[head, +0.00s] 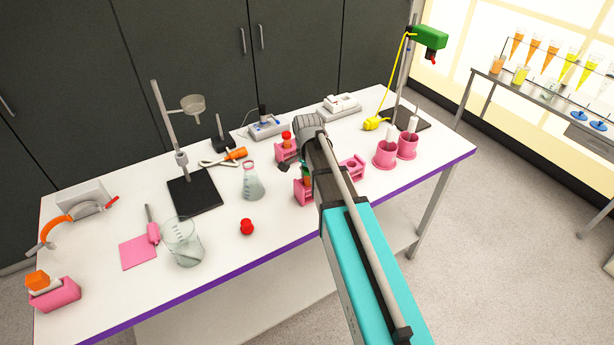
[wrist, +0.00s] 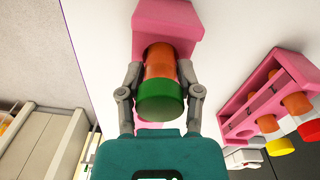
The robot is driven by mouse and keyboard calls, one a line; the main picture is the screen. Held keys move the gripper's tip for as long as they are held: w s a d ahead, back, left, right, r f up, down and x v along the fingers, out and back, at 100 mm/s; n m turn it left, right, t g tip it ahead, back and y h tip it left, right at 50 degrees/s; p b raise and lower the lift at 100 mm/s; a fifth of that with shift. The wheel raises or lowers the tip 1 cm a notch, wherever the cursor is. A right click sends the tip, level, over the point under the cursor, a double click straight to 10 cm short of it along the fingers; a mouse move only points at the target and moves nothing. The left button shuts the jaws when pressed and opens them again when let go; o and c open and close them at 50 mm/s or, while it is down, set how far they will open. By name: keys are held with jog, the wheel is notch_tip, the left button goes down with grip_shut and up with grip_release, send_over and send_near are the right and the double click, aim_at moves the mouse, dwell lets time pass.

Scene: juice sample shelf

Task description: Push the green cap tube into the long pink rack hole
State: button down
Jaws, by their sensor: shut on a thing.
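The green cap tube (wrist: 160,98) has an orange body and shows between the two fingers of my gripper (wrist: 160,74) in the wrist view. My gripper is shut on it. A pink rack (wrist: 166,20) lies right behind the tube, and a strip of pink shows below the cap. I cannot tell how deep the tube sits in it. A longer pink rack (wrist: 268,84) is at the right, with an empty round hole and tubes with red and yellow caps. In the head view the green cap tube (head: 306,169) is partly hidden by my arm, above a pink rack (head: 303,192).
A flask (head: 252,184) and a beaker (head: 184,243) stand left of my arm, with a red object (head: 247,227) near the front edge. Two pink cups (head: 385,154) stand at the right. The white table (head: 260,212) has bare room at the front left.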

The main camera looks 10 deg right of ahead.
jog(key=shift+c, duration=1)
grip_release()
